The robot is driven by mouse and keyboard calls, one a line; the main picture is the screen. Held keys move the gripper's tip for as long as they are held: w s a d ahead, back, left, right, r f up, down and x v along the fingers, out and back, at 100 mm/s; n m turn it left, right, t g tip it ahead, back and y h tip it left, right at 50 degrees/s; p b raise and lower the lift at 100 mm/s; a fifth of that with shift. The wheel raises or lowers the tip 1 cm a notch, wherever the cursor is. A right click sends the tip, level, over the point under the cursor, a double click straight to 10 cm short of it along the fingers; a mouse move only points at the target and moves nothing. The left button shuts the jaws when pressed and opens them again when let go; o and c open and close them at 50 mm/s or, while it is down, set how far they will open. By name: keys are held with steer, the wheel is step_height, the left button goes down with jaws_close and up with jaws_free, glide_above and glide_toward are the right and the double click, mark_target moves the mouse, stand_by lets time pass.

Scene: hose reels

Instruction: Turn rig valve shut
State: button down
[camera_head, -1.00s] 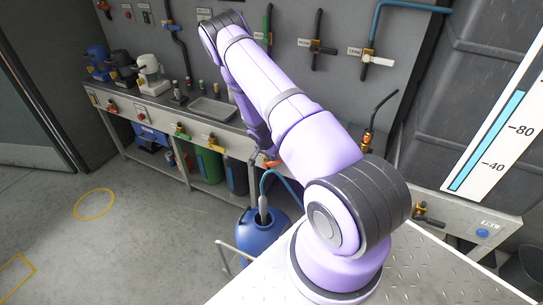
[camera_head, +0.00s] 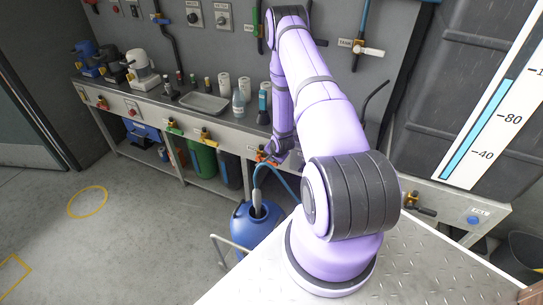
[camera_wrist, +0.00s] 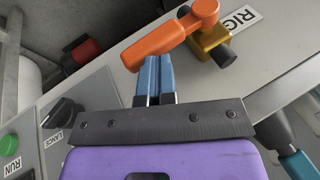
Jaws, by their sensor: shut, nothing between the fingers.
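The rig valve has an orange lever handle (camera_wrist: 170,35) on a brass body (camera_wrist: 212,42), next to a label reading "RIG" (camera_wrist: 240,18) in the wrist view. The lever lies across the front of the panel, sloping in the picture. My gripper (camera_wrist: 153,60) is shut and empty, its two blue fingers side by side. The fingertips are right at the lever's free end; I cannot tell whether they touch it. In the head view my gripper (camera_head: 270,150) is low at the bench front, and the orange handle (camera_head: 262,154) is partly hidden by it.
A panel with a green RUN button (camera_wrist: 9,144) and a black knob (camera_wrist: 62,112) is close beside my gripper. A blue drum (camera_head: 255,226) with a hose stands below the bench. Bottles and a tray (camera_head: 204,103) stand on the bench. Open floor lies left.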

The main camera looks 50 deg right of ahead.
steer(key=shift+s+d+f, duration=0.1)
steer(key=shift+s+f, duration=0.15)
steer(key=shift+f, duration=0.05)
stand_by(0.5)
